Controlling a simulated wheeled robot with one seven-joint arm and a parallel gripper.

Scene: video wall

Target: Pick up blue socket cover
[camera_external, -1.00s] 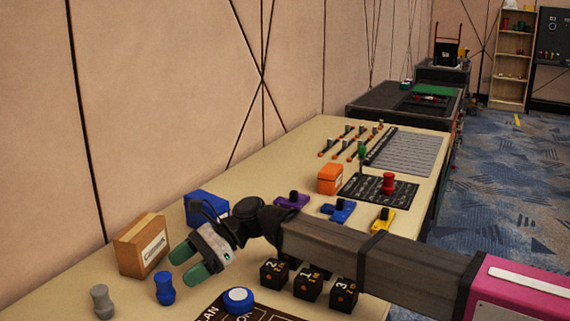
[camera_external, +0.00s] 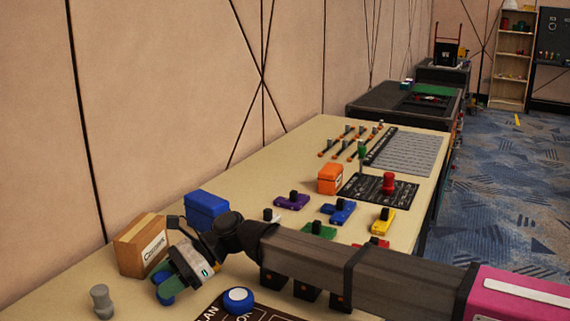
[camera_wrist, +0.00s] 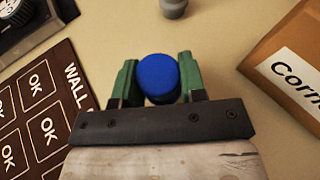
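The blue socket cover (camera_wrist: 158,76) is a small, round-topped, waisted piece standing on the table. In the wrist view it sits between the two green fingers of my gripper (camera_wrist: 158,80), with one finger on each side and very little gap. In the external view my gripper (camera_external: 164,284) is low over the table, and its fingers partly hide the blue cover (camera_external: 166,283). The fingers are still spread about the cover's width; firm contact cannot be made out.
A grey cover (camera_external: 102,302) stands close by at the front left. A cardboard box (camera_external: 140,246) and a blue box (camera_external: 206,210) are behind my gripper. A dark board with a round blue button (camera_external: 238,300) lies to the right.

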